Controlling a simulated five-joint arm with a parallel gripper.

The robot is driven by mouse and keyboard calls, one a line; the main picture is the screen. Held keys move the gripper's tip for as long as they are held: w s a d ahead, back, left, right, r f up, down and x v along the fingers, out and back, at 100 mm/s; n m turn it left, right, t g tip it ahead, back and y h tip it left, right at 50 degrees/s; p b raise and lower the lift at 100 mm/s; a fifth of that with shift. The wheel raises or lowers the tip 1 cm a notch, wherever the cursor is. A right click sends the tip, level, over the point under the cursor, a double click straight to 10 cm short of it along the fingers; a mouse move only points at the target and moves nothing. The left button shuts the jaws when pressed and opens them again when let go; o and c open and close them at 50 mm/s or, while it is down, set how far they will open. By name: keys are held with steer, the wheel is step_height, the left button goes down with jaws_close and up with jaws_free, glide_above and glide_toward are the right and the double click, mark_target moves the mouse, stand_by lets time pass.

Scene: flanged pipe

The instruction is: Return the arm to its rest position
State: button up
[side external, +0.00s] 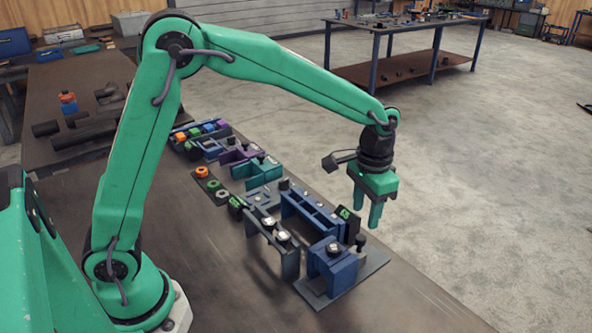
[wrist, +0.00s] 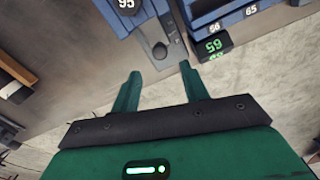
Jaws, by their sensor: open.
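My green arm reaches from the left across the bench in the side external view. My gripper (side external: 367,210) hangs at its end with fingers pointing down, above the bench's far right edge, behind the blue fixtures. In the wrist view, my gripper (wrist: 161,82) shows its two green fingers spread apart with nothing between them. Beyond the fingertips lie a grey plate with a dark round knob (wrist: 160,50) and a black block with a green number (wrist: 213,45). No flanged pipe is held.
A blue block fixture (side external: 332,265) stands on a grey plate below my gripper. A long blue fixture (side external: 312,217) and a grey one (side external: 272,245) stand beside it. The bench's front (side external: 220,300) is clear.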

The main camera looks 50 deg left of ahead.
steer(key=shift+r, duration=0.25)
steer(key=shift+s+a+r, duration=0.15)
steer(key=shift+r, duration=0.1)
steer(key=s+a+r+n+t, duration=0.1)
steer(key=s+a+r+t, duration=0.2)
steer(key=s+a+r, duration=0.5)
steer(key=s+a+r+n+t, duration=0.1)
steer(key=s+a, duration=0.3)
steer(key=s, duration=1)
steer(key=shift+a+r+n+t, duration=0.2)
steer(key=shift+a+n+t, duration=0.25)
steer(key=shift+t, duration=0.35)
